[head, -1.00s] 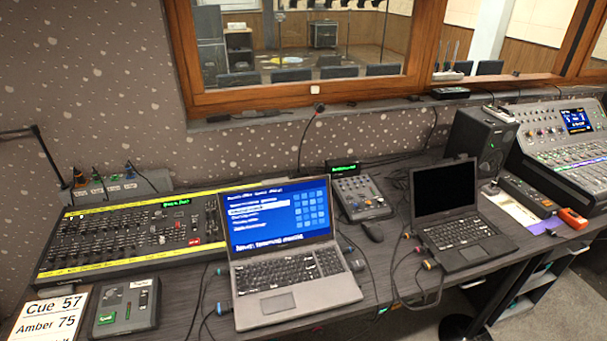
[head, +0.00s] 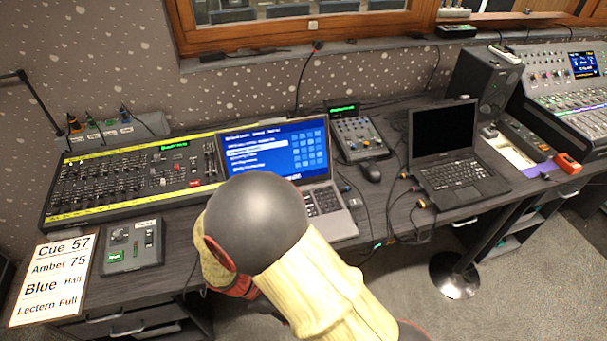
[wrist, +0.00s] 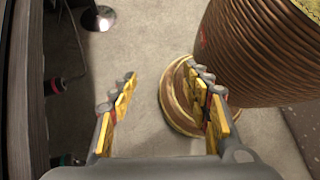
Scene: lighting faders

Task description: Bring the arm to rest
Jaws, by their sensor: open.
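My gripper (wrist: 162,108) shows in the wrist view with its two yellow-padded fingers spread apart and nothing between them. It hangs over the grey carpet, with the dark edge of the desk at the left of that view. In the head view my arm comes up from the bottom and covers the lower part of the open laptop (head: 275,145); the gripper itself is hidden there. The lighting fader desk (head: 125,180) with yellow edges lies left of the laptop, and the arm is apart from most of it. The cue card (head: 52,275) reads Cue 57, Amber 75, Blue Hall, Lectern Full.
A small grey box (head: 132,248) with a green button sits beside the card. A second laptop (head: 450,160), a small mixer (head: 358,138), a speaker (head: 482,85) and a large console (head: 565,100) stand to the right. The carpet (head: 400,300) before the desk has free room.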

